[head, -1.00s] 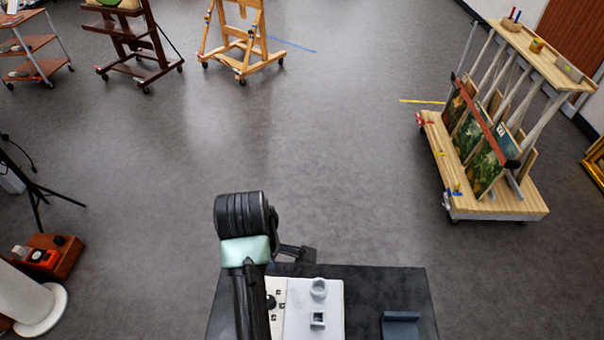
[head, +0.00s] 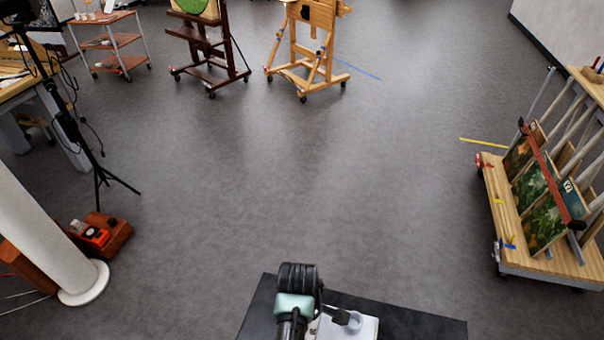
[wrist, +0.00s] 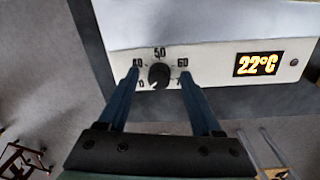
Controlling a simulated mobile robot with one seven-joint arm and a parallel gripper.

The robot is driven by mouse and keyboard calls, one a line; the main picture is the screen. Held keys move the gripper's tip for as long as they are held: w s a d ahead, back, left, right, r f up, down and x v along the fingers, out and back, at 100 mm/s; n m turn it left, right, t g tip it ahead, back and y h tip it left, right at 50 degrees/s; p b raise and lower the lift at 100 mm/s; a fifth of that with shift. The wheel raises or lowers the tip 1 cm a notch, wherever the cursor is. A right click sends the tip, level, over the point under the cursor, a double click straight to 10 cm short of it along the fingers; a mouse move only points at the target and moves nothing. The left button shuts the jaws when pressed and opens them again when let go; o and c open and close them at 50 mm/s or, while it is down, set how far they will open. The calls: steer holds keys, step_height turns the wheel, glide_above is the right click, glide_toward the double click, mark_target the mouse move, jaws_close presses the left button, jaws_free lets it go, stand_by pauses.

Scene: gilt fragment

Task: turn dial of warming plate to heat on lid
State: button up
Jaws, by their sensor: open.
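The warming plate shows in the wrist view as a white front panel (wrist: 212,67) with a pale top. Its round black dial (wrist: 159,75) sits among the marks 40, 50 and 60; where it points is too small to tell. A display (wrist: 257,65) reads 22°C. My gripper (wrist: 159,72) is open, its blue fingers on either side of the dial, with a gap visible on both sides. Whether the fingertips reach the dial's depth I cannot tell. In the head view only part of a white plate (head: 368,329) shows behind my arm. I cannot make out a lid.
The plate stands on a dark top (head: 425,327) at the bottom of the head view. A white column (head: 40,235) and a red-brown box (head: 107,240) are at left, a wooden painting rack (head: 545,250) at right. Easels (head: 312,50) stand far off. The floor between is clear.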

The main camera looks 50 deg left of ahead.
jaws_close()
stand_by(0.3)
